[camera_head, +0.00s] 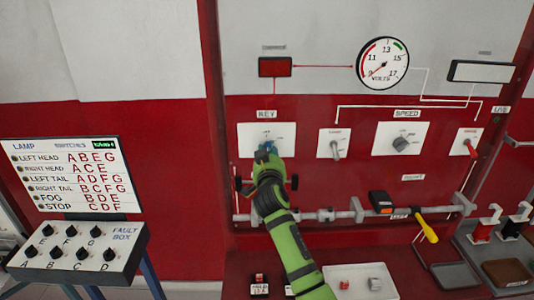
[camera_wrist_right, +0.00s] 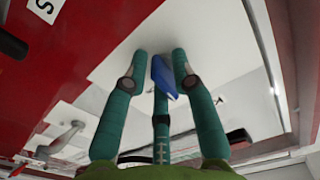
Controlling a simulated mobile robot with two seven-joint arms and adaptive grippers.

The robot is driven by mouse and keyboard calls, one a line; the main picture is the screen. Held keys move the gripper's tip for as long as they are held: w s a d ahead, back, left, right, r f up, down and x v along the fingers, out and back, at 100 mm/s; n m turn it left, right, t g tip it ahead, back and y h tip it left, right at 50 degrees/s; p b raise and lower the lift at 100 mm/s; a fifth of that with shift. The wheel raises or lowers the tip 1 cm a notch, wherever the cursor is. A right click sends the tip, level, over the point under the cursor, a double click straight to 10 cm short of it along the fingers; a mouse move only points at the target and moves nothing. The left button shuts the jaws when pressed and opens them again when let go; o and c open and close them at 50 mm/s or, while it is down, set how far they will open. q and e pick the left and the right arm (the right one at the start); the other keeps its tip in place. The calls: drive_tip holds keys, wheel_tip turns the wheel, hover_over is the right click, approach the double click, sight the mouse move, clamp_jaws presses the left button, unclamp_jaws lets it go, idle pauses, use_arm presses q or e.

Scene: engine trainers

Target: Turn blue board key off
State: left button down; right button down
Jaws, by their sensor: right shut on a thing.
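The blue key (camera_head: 265,146) sits at the white key plate (camera_head: 285,134) under the KEY label on the red panel. My right gripper (camera_head: 267,153) reaches up to it and covers much of the key in the head view. In the right wrist view the blue key (camera_wrist_right: 163,76) lies between the green fingers of my right gripper (camera_wrist_right: 160,72), which is shut on it. The key's exact turn angle is hard to read. My left gripper is not in view.
A lever switch (camera_head: 335,147) and a SPEED knob (camera_head: 401,143) are right of the key plate. A volts gauge (camera_head: 383,63) is above. A grey rail (camera_head: 300,216) with a yellow-handled tool (camera_head: 427,229) runs below. A fault box (camera_head: 80,252) stands lower left.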

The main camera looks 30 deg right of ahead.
drive_tip(key=shift+d+n, duration=0.1)
drive_tip(key=shift+n, duration=0.7)
drive_tip(key=c, duration=1.3)
unclamp_jaws()
drive_tip(key=shift+o, duration=0.4)
drive_tip(key=shift+s, duration=0.1)
drive_tip(key=v, duration=1.2)
